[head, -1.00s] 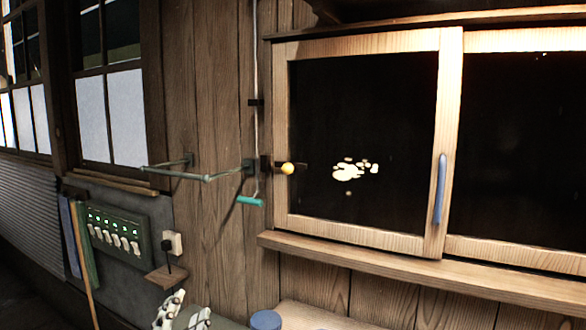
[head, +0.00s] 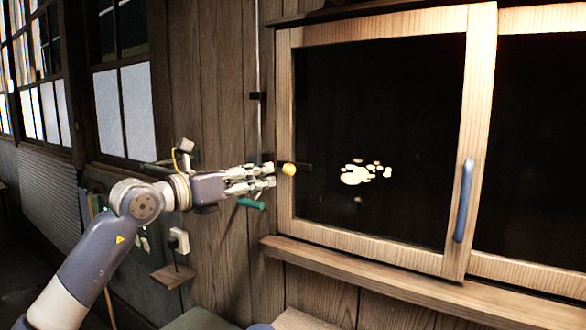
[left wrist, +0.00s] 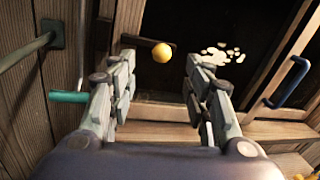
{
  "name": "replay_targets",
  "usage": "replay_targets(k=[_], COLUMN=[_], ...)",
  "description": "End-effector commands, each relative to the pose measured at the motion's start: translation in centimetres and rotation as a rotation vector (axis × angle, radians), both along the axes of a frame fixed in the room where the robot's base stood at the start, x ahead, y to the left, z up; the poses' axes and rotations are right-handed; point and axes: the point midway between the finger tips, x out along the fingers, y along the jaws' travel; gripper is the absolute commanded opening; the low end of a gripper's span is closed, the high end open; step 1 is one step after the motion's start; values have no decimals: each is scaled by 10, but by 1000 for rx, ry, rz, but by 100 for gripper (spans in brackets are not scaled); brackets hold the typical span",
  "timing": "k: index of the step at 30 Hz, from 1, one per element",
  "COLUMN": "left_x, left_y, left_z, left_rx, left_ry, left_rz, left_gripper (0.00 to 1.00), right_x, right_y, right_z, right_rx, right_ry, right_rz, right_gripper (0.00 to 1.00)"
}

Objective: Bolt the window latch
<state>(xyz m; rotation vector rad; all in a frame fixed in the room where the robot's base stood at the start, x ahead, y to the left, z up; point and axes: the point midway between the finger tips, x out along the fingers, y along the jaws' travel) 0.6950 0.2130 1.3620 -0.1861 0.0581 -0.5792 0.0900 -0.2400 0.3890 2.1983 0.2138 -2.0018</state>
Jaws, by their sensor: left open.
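The window latch ends in a yellow ball knob (head: 289,169) on a short dark bar at the left edge of the wooden window frame (head: 390,253). My left gripper (head: 272,176) reaches in from the left, its fingertips just short of the knob. In the left wrist view the knob (left wrist: 162,53) shows ahead, between and beyond the two open fingers (left wrist: 158,68). Nothing is between the fingers. My gripper hides part of the latch fittings in the head view. My right gripper is not in view.
A teal-handled crank (head: 251,203) hangs just below my left gripper; it also shows left of the fingers in the wrist view (left wrist: 68,97). A blue window handle (head: 464,200) is to the right. A wooden sill (head: 400,283) juts out below the window.

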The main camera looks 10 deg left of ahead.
Motion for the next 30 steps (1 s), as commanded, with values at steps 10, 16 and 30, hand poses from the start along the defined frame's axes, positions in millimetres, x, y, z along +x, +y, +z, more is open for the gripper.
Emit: replay_targets(k=[10,16,30], left_x=[51,74,85], left_y=[-36,-51,-59], left_z=[4,3,0], left_rx=[-3,-3,-2], left_ry=[2,0,-1], left_rz=[-4,-4,-4], left_gripper=[46,46,46], right_x=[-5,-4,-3], right_y=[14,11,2], right_z=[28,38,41], right_rx=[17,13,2], right_ry=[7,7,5], right_rz=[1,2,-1], right_gripper=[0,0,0])
